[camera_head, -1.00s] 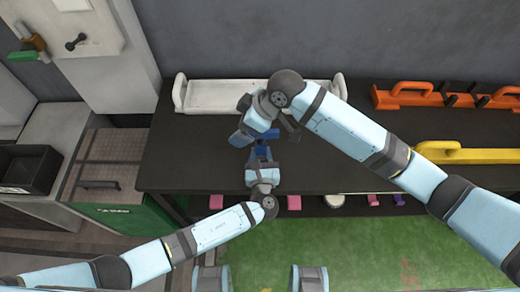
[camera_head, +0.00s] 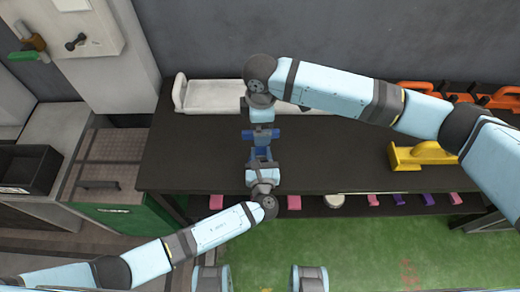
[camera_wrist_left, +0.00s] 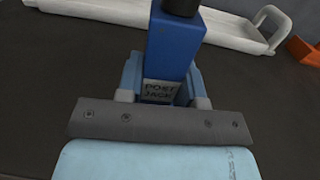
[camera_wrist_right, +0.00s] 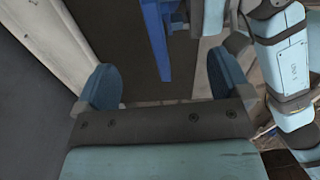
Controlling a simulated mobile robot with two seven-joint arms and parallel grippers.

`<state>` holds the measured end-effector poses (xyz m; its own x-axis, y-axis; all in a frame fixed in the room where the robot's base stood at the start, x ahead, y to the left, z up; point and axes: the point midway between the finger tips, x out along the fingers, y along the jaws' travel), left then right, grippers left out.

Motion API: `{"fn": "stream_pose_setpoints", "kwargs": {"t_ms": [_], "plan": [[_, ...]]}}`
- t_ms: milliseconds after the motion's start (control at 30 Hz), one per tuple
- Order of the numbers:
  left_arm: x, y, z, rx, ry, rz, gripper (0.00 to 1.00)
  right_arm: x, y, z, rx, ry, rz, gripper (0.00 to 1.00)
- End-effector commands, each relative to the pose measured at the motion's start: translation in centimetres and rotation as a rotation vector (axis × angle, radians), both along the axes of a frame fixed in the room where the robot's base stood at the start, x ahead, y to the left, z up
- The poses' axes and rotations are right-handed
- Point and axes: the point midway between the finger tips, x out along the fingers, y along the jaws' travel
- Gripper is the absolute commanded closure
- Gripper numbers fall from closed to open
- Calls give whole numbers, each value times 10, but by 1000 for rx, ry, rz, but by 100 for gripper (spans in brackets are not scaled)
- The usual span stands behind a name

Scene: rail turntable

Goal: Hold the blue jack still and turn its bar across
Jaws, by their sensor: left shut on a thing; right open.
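The blue jack (camera_head: 262,153) stands on the dark bench. My left gripper (camera_head: 262,163) is shut on its body from the near side. In the left wrist view the jack (camera_wrist_left: 172,52), labelled "POST JACK", sits between the fingers, with a dark post on top. The jack's blue bar (camera_head: 262,133) lies left to right in the head view. My right gripper (camera_head: 260,121) is just beyond the bar, its fingertips hard to make out there. In the right wrist view its fingers are apart and a blue part (camera_wrist_right: 157,40) shows ahead of the gap; contact cannot be told.
A white tray-like piece (camera_head: 205,95) lies at the back of the bench, behind my right gripper. A yellow block with a handle (camera_head: 420,156) and orange handled pieces (camera_head: 500,97) are to the right. Bare bench lies on both sides of the jack.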

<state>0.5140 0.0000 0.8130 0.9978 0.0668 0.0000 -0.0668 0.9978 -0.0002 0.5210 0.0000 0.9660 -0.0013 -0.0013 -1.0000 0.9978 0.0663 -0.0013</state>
Motion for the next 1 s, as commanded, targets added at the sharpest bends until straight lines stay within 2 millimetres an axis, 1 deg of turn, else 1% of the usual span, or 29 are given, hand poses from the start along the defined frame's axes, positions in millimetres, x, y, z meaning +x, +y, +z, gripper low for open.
{"fn": "stream_pose_setpoints", "kwargs": {"t_ms": [100, 200, 400, 600, 833, 867, 900, 967, 1000], "plan": [[0, 0, 0, 0, 0, -1, 100, 0, 0, -18, 1, 1, 0, 4], [0, 0, 0, 0, 1, -1, 100, -1, 0, -31, 0, 1, 0, 4], [0, 0, 0, 0, 1, -1, 100, 0, 0, -50, 1, 1, 0, 4], [0, 0, 0, 0, 1, -1, 100, 0, 0, -56, 1, -2, 0, 4], [0, 0, 0, 0, 1, -1, 100, 0, 0, -56, 1, -2, 0, 4], [0, 0, 0, 0, 1, -1, 100, 0, 0, -56, 1, -2, 0, 11], [0, 0, 0, 0, 1, -1, 100, 0, 0, -56, 1, -2, 0, 20], [0, 0, 0, 0, 1, -1, 100, 0, 0, -56, 1, -2, 0, 34], [0, 0, 0, 0, 1, -1, 100, 0, 0, -56, 1, -1, 0, 43]]}}
